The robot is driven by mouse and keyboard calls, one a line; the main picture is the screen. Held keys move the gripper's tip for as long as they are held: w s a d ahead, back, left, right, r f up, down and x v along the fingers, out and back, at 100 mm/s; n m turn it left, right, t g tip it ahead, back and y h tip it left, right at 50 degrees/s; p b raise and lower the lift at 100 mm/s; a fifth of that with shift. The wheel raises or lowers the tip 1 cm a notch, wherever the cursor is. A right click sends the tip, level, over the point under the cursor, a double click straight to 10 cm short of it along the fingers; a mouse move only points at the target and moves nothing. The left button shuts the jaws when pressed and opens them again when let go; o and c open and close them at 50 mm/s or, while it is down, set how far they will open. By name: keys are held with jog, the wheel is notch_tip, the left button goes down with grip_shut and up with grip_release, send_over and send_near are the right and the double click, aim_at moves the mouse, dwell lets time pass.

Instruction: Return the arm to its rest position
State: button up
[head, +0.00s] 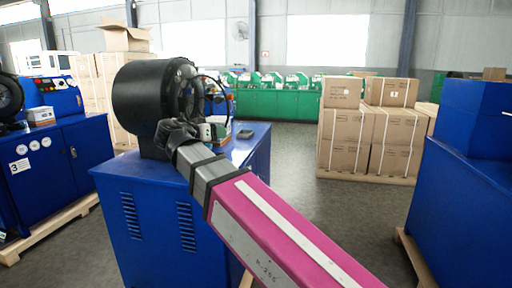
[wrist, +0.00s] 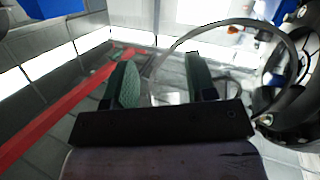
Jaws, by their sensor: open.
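My arm (head: 285,235) reaches from the lower right of the head view up to the black round crimper head (head: 140,100) on a blue cabinet (head: 150,225). My gripper is at the far end of the arm, beside the crimper's front face, and is largely hidden there by my wrist. In the wrist view my gripper (wrist: 162,80) shows two green-padded fingers standing apart with nothing held between them. A dark ring-shaped part (wrist: 285,100) is close on the right of the fingers, and a thin curved cable or hose (wrist: 210,25) arches over the right finger.
Stacked cartons (head: 370,130) on a pallet stand behind to the right. Another blue machine (head: 465,190) is at the right edge, and one with a gauge (head: 55,150) at the left. Green machines (head: 290,105) line the back. Open floor (head: 285,150) lies between.

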jog(key=w+d+f+n+g+y, duration=0.1)
jog(key=w+d+f+g, duration=0.15)
jog(key=d+f, duration=0.6)
jog(key=w+d+f+n+g+y, duration=0.1)
jog(key=w+d+f+g, duration=0.3)
jog(key=f, duration=0.7)
jog(key=d+f+n+g, duration=0.1)
jog(key=d+f, duration=0.7)
jog(key=f, duration=0.2)
jog(key=s+d+f+g+y, duration=0.2)
jog(key=s+d+f+y, duration=0.1)
jog(key=d+f, duration=0.5)
jog(key=s+d+f+g+y, duration=0.3)
jog(key=s+d+f, duration=0.2)
jog(key=f, duration=0.8)
jog(key=d, duration=0.3)
jog(key=shift+s+f+n+g, duration=0.3)
jog(key=shift+s+f+g, duration=0.05)
jog(key=shift+s+f, duration=0.05)
